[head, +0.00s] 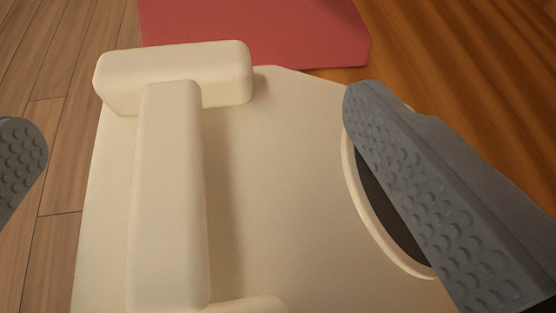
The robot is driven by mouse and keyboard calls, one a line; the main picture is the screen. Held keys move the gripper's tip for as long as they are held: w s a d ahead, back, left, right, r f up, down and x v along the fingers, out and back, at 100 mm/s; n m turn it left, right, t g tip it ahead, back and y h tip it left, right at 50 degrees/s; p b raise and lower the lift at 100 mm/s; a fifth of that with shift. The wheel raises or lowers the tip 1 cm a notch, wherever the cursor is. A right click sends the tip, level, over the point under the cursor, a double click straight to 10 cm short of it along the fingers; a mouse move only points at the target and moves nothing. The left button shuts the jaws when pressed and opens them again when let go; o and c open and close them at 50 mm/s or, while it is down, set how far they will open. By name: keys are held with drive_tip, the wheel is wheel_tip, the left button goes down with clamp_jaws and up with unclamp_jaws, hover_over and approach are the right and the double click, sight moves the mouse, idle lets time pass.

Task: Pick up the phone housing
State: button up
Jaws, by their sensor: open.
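The cream phone housing (285,180) fills the lower middle of the head view, and its near end runs out of the picture. A cream handset lies along its left side, with a long grip (167,200) and a block-shaped far end (222,75). A dark round dial (385,205) with a cream rim is on the right of the housing, partly hidden by my right finger. My gripper (190,120) is open, with one grey dimpled finger at the left edge and the other over the dial side. The handset lies between the fingers, and neither finger visibly grips anything.
A red mat (255,32) lies beyond the housing on a brown wooden table (460,60). Wooden planks, seemingly the floor (50,60), show at the left, past the housing's left side.

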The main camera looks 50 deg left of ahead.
drive_tip(key=shift+s+f, duration=0.1)
drive_tip(key=shift+f, duration=0.05)
clamp_jaws()
idle(0.4)
